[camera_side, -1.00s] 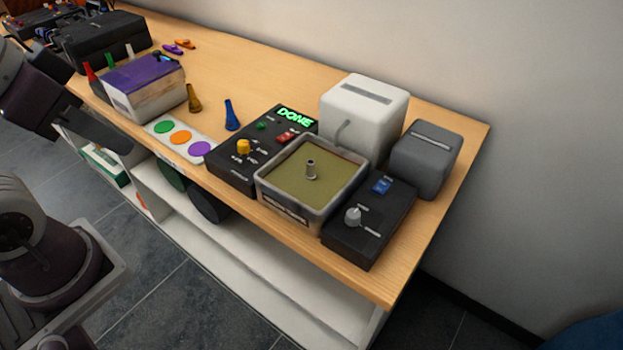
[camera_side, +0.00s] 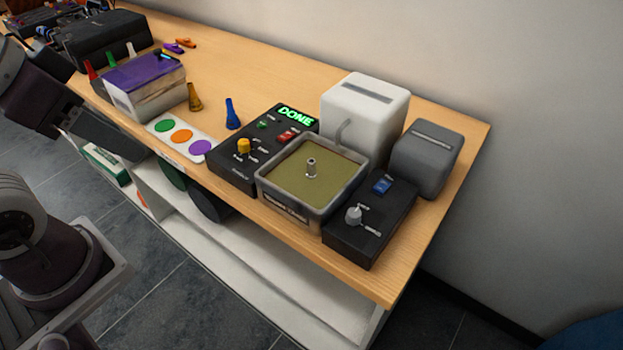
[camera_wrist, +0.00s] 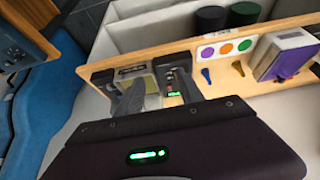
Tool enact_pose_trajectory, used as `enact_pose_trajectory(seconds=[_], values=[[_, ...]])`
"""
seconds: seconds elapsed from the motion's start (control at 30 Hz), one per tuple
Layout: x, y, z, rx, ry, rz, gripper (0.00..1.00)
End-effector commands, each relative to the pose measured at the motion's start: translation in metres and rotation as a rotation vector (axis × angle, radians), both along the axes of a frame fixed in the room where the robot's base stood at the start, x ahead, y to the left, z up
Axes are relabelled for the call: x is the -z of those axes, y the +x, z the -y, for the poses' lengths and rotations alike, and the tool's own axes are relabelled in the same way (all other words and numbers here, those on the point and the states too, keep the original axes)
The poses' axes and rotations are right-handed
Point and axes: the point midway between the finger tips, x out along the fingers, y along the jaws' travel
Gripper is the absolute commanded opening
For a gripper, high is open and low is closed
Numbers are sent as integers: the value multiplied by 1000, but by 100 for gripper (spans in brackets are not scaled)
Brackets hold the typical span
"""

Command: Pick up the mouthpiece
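The likely mouthpiece is a small grey metal tube (camera_side: 311,167). It stands upright in the middle of a square grey basin (camera_side: 268,200) with an olive-green inside. In the wrist view the basin (camera_wrist: 150,68) shows beyond my fingers, and I cannot make out the tube there. My gripper (camera_wrist: 160,88) has its two fingers apart with nothing visible held between them. It is well away from the basin. In the side view, dark parts of my arm are at the left edge, in front of the bench, and the fingertips are not clear there.
A black panel (camera_side: 228,168) with a lit "DONE" sign is left of the basin; a black knob box (camera_side: 367,235) is right. A white box (camera_side: 365,115) with a spout and a grey box (camera_side: 427,160) stand behind. Blue (camera_side: 232,115) and amber (camera_side: 194,98) cones stand left.

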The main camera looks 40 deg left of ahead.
Motion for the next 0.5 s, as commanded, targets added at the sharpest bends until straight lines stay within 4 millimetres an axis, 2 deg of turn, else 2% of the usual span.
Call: enact_pose_trajectory(seconds=[0.27,0.37,0.43,0.5], values=[[-2,4,1,18,9,-8,44],[-12,31,6,143,61,-64,44],[-17,66,15,304,122,-127,44],[-13,107,28,492,183,-191,44]])
